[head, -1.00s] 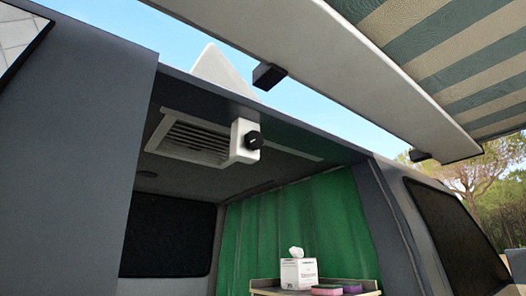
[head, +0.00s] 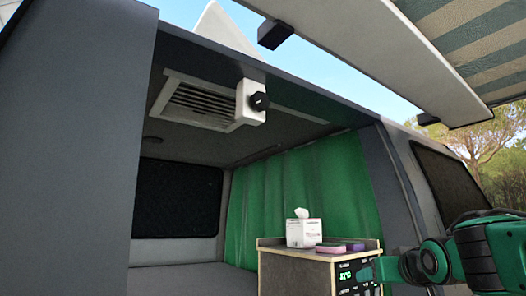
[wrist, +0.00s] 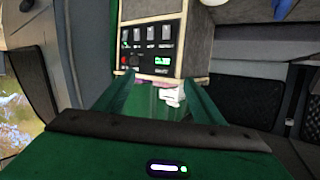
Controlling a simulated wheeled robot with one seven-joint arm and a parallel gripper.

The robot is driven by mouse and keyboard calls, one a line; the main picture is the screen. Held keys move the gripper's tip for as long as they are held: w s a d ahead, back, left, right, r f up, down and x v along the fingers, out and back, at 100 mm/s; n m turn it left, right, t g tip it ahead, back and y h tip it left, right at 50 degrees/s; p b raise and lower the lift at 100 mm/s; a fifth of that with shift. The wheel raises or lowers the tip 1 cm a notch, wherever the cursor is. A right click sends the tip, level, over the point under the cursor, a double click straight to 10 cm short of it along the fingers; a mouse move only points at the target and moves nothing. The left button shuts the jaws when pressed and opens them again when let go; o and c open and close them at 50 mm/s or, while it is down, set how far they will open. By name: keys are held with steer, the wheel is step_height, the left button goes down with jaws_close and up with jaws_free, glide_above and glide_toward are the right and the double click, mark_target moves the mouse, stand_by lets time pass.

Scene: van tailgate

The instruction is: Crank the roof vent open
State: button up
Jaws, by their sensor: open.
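The roof vent (head: 200,101) is a slatted white frame in the van's ceiling. In the head view my green arm is at lower right, well below and right of the knob.
A wooden cabinet (head: 300,275) with a black switch panel (wrist: 150,48) stands near my gripper. A tissue box (head: 303,232) and sponges sit on top. A green curtain (head: 290,195) hangs behind. A striped awning (head: 465,45) overhangs at right. Open space lies below the vent.

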steer(key=w+a+r+n+t+y, duration=0.1)
steer(key=a+r+t+y, duration=0.1)
steer(key=a+r, duration=0.45)
steer(key=w+a+r+n+t+y, duration=0.15)
steer(key=a+r, duration=0.25)
steer(key=r, duration=0.5)
steer(key=n+t+y, duration=0.4)
steer(key=n+y, duration=0.1)
steer(key=y, duration=0.7)
glide_toward(262, 104)
steer(key=shift+h, duration=0.25)
steer(key=x, duration=0.9)
steer(key=shift+r, duration=0.25)
steer(key=shift+a, duration=0.1)
steer(key=c, duration=1)
